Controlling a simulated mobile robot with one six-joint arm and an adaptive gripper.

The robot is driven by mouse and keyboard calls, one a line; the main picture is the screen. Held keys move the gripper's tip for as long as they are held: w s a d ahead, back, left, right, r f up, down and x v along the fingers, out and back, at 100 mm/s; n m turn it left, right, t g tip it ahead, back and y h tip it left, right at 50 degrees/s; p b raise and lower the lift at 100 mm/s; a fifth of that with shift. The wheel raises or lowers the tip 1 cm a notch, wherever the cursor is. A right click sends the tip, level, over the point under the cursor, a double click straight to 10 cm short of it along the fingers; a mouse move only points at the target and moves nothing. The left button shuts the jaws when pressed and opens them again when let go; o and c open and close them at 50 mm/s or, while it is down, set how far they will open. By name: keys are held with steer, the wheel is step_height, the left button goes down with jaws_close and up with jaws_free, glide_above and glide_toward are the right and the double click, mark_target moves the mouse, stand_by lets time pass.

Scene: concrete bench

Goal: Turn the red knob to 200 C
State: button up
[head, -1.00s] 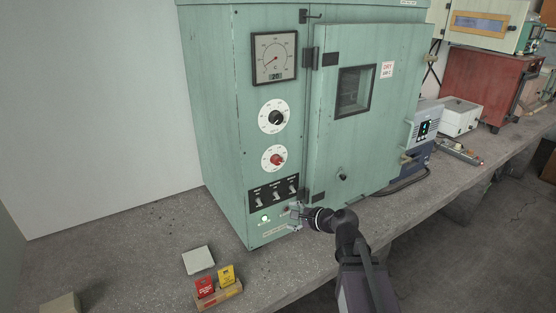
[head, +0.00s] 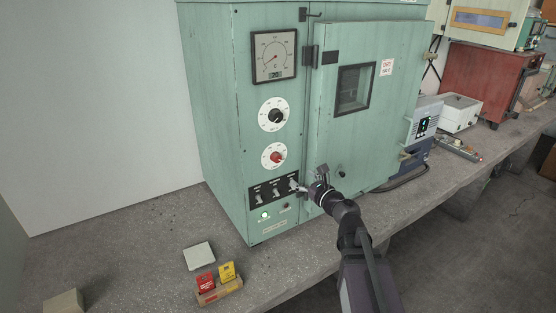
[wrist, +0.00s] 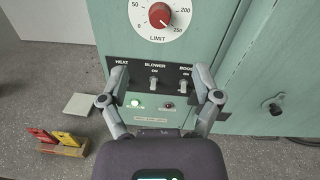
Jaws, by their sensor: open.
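The red knob (head: 277,157) sits on a white dial (head: 266,162) on the front of the green oven (head: 222,130). In the wrist view the red knob (wrist: 160,14) is at the top, above the word LIMIT, with 0, 50, 200 and 250 marks around it. My gripper (head: 312,178) is open and empty, below and to the right of the knob in the head view. In the wrist view my gripper's fingers (wrist: 161,76) spread either side of the switch panel, with the knob beyond and above the fingertips.
A black knob (head: 275,117) and a temperature gauge (head: 274,55) are above the red knob. A black panel of toggle switches (head: 273,191) lies below it. The closed oven door (head: 350,140) is to the right. Red and yellow cards (head: 217,277) stand on the bench.

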mark_target(279, 159)
steer(key=shift+w, duration=0.1)
steer(key=x, duration=1.3)
steer(key=shift+w+a, duration=0.15)
steer(key=shift+w, duration=0.1)
steer(key=shift+r, duration=0.1)
jaws_close()
